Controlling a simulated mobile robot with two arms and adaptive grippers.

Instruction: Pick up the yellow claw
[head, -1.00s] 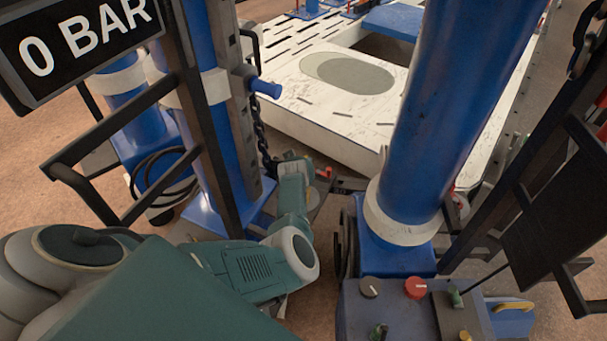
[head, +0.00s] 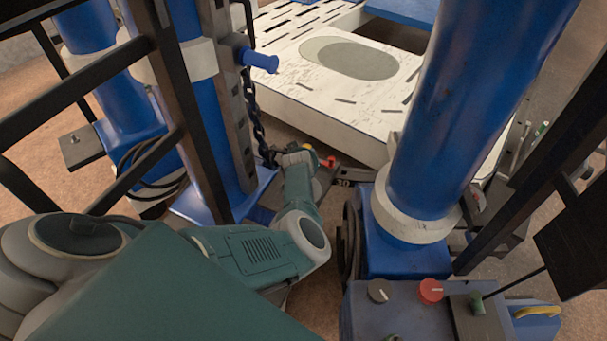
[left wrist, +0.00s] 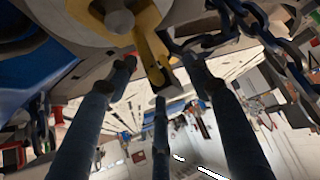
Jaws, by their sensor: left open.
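The yellow claw (left wrist: 152,48) shows at the top middle of the left wrist view, with its narrow end pointing down between my fingertips. My left gripper (left wrist: 162,82) is open, its dark fingers spread around the claw's lower end. I cannot tell whether any finger touches it. In the head view my left arm reaches in from the left towards the foot of the blue post, and its wrist hides the fingers. The claw cannot be made out clearly there. My right gripper is not in view.
A dark chain (head: 257,125) hangs beside the left blue post (head: 209,110) and also shows in the left wrist view (left wrist: 285,55). A thick blue post (head: 455,110) stands right of my arm. A control box (head: 410,318) is in front, and a white bench (head: 310,105) lies behind.

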